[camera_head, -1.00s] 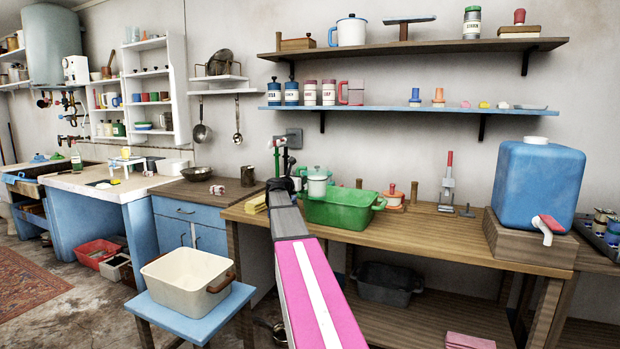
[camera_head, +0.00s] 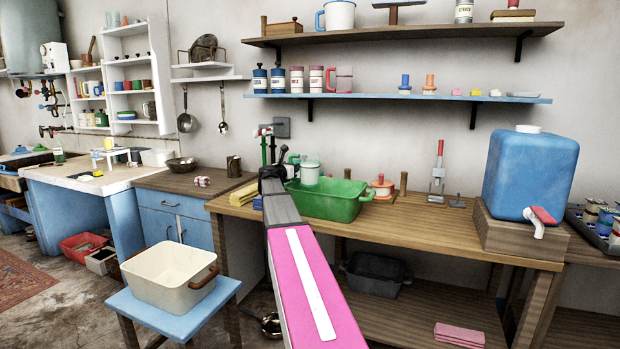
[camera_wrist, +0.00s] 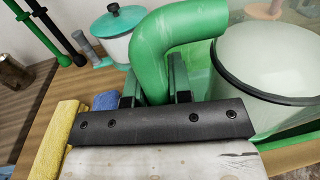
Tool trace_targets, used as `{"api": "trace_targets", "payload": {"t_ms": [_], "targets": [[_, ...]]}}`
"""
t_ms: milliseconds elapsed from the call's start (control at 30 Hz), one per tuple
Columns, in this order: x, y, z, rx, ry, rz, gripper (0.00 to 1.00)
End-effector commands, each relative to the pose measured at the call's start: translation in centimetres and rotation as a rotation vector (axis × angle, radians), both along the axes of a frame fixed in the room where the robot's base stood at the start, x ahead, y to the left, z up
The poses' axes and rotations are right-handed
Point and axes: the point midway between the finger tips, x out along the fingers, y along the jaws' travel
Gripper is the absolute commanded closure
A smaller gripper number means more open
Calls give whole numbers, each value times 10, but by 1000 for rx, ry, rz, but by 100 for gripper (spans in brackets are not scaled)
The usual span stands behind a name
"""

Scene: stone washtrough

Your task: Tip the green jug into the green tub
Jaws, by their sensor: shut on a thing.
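The green tub (camera_head: 340,203) stands on the wooden bench, left of its middle. My gripper (camera_head: 273,178) is at the tub's left end, partly hidden behind my arm. In the wrist view it is shut on the green handle (camera_wrist: 155,60) of the jug. The jug's pale, see-through body (camera_wrist: 275,65) with a dark band is to the right of the handle. In the head view the jug (camera_head: 309,172) shows over the tub's back left part and looks about upright. Whether it touches the tub, and what it holds, I cannot tell.
A teal-lidded white pot (camera_wrist: 116,28) stands close beyond the handle. A yellow cloth (camera_wrist: 58,140) and a blue sponge (camera_wrist: 106,101) lie left of my gripper. A blue water container (camera_head: 530,180) stands at the right.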

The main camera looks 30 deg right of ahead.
Motion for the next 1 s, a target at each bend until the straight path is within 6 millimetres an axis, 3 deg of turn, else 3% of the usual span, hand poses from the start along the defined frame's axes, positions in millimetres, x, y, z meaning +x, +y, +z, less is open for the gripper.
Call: {"api": "trace_targets", "payload": {"t_ms": [533, 1000], "targets": [[3, 4, 21, 106, -119, 0, 100], [3, 4, 23, 122, -137, -1, 100]]}}
